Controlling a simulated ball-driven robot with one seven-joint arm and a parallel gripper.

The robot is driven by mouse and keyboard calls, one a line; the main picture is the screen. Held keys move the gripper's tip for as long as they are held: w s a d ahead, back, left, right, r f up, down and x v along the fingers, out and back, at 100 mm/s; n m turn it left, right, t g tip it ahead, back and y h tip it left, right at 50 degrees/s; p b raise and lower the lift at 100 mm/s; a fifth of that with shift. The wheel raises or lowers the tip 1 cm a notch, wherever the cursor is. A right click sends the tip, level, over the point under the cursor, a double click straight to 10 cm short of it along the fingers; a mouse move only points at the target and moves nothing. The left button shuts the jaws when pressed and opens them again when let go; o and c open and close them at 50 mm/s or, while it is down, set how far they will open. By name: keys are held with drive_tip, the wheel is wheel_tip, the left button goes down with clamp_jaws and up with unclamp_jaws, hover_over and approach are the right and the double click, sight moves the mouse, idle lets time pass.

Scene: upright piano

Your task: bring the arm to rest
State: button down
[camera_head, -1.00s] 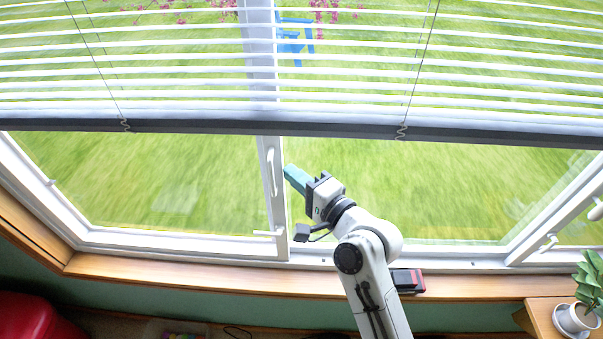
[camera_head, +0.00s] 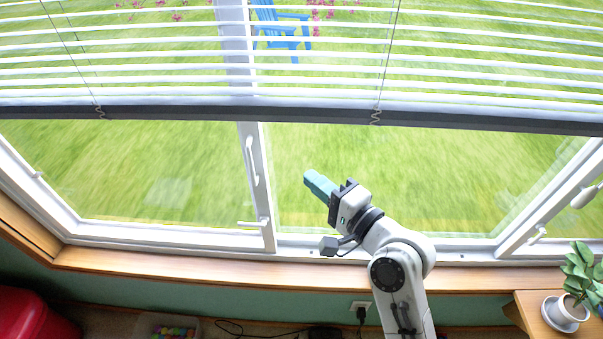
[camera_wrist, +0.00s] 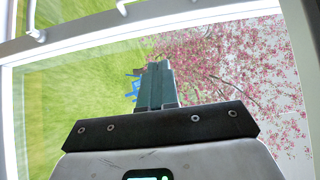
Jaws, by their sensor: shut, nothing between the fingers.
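My gripper (camera_head: 308,177) is in front of the right window pane in the head view, above the sill. Its teal fingers are together with nothing between them. My arm rises from the bottom edge and bends to the left at the top. In the wrist view my gripper's fingers (camera_wrist: 153,66) lie side by side, pointing out at the window, with lawn and pink blossom behind. I cannot tell from the frames how close the fingertips are to the glass.
A wooden sill (camera_head: 160,262) runs below the windows. A half-lowered blind (camera_head: 200,107) hangs above my gripper. A potted plant (camera_head: 566,312) stands on a wooden surface at the right. A red object (camera_head: 30,320) and a bin of coloured balls (camera_head: 168,328) are low left.

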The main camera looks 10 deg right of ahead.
drive_tip(key=shift+b+v, duration=0.35)
drive_tip(key=shift+v, duration=1.65)
